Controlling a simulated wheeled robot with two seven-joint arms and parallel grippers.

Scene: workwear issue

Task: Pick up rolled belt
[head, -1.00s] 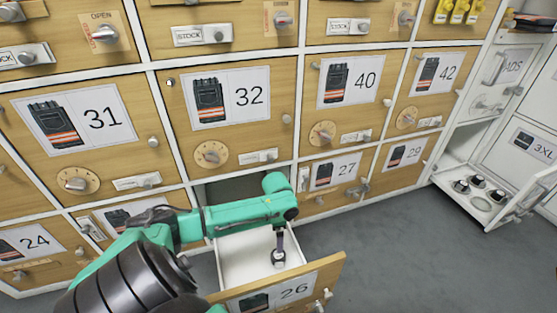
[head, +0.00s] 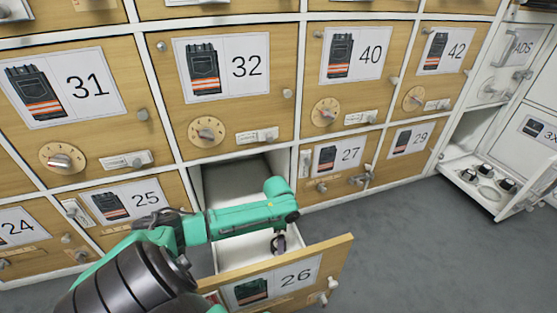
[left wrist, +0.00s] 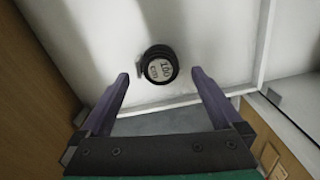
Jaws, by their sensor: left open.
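The rolled belt (left wrist: 160,66) is a black coil with a white "100 cm" label on top. It lies on the white floor of the pulled-out drawer 26 (head: 236,247). My left gripper (head: 279,244) reaches down into this drawer, and its fingers and the belt are hard to tell apart in the head view. In the left wrist view my left gripper (left wrist: 160,76) is open, with one purple finger on each side of the belt and a gap on both sides. My right gripper is in no view.
The drawer's wooden front (head: 283,282) and white side walls enclose the gripper. Closed numbered lockers, such as 32 (head: 265,100) and 27 (head: 325,168), stand around it. At the right, an open white drawer (head: 480,202) holds several rolled items. Grey floor is clear between.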

